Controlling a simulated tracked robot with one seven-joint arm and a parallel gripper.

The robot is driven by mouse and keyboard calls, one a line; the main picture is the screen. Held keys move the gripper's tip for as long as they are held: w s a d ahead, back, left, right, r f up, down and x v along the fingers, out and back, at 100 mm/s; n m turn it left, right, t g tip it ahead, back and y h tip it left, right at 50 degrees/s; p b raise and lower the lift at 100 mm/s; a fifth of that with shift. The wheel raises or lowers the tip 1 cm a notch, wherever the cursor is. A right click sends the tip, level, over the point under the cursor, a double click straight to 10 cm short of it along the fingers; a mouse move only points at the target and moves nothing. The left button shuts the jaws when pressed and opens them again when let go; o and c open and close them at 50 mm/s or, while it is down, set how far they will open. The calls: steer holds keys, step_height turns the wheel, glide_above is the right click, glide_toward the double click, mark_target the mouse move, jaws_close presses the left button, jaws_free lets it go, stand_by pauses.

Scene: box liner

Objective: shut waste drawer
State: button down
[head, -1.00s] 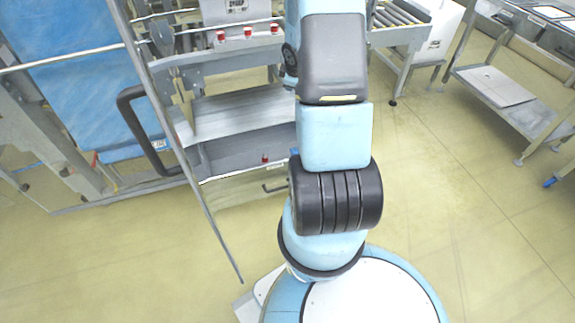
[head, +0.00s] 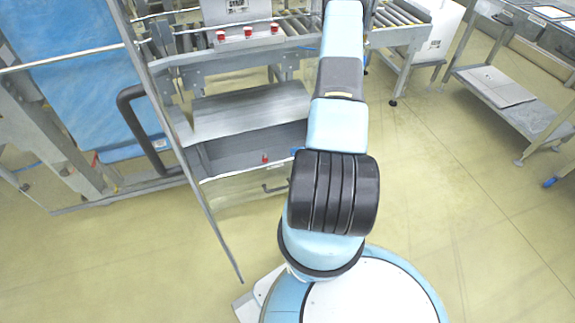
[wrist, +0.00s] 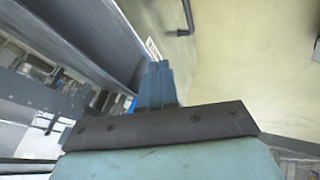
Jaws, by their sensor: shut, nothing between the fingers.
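The waste drawer (head: 235,160) is a grey open-topped tray that stands pulled out of the machine in the head view. Its pale front panel (head: 240,189) has a dark bar handle (head: 275,187). In the wrist view the drawer (wrist: 85,30) runs along the upper left, and the handle (wrist: 187,17) shows at the top. My gripper (wrist: 156,70) is shut and empty, its fingertips close to the drawer's edge. I cannot tell whether they touch it. My arm hides the drawer's right end in the head view, and I cannot make out the gripper there.
A tilted grey panel (head: 250,108) is above the drawer. Red buttons (head: 248,32) line the machine. A blue sheeted frame (head: 85,70) with a black handle stands left. A roller conveyor (head: 400,15) and a metal bench (head: 510,95) stand right. The yellow floor (head: 450,220) right of my base is clear.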

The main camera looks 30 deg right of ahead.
steer(key=f, duration=0.1)
glide_toward(283, 166)
step_height(283, 166, down, 4)
steer(key=w+a, duration=0.1)
steer(key=shift+w+f, duration=0.1)
steer(key=shift+w, duration=0.75)
